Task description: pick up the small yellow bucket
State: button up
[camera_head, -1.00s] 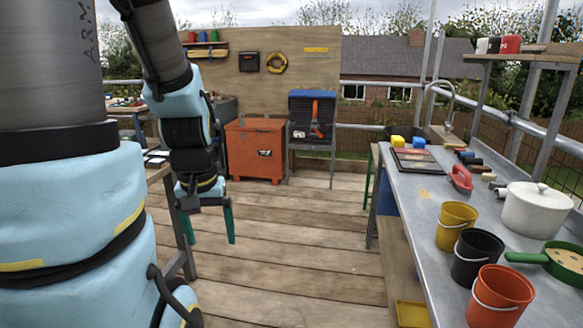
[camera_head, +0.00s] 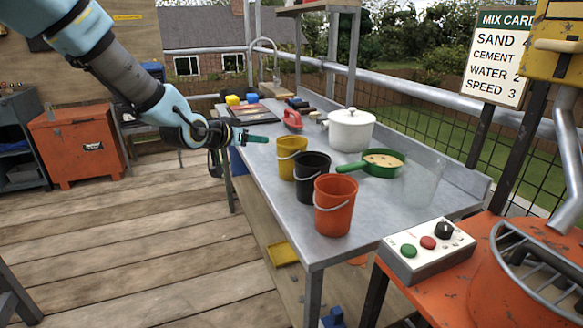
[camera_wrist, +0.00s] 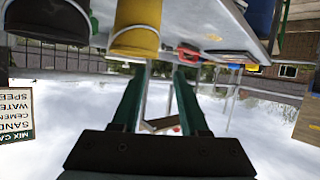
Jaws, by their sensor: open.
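The small yellow bucket (camera_head: 291,160) stands upright on the metal bench in the head view, at the back of a row of three buckets. Its wire handle hangs down its front. My gripper (camera_head: 256,137) has green fingers and is just left of the bucket, pointing right at about rim height. In the wrist view, which is upside down, my gripper (camera_wrist: 163,70) is open with nothing between the fingers. The yellow bucket (camera_wrist: 136,28) shows at the top left there, cut off by the frame and outside the fingers.
A black bucket (camera_head: 311,178) and an orange bucket (camera_head: 335,208) stand close in front. Behind and right are a white lidded pot (camera_head: 350,132), a green pan (camera_head: 378,162) and a clear container (camera_head: 423,180). The floor left of the bench is clear.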

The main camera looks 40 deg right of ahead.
aim_at(292, 158)
jog(key=shift+s+d+r+p+x, duration=0.1)
jog(key=shift+p+x, duration=0.25)
jog(key=shift+x, duration=1.5)
jog(key=shift+s+d+r+p+x, duration=0.15)
jog(key=shift+p+x, duration=0.2)
jog(key=shift+x, duration=1.5)
jog(key=shift+w+r+p+x, duration=0.1)
jog(key=shift+p+x, duration=0.25)
jog(key=shift+x, duration=1.55)
jog(key=shift+s, duration=0.1)
grip_shut()
jog(key=shift+a, duration=0.1)
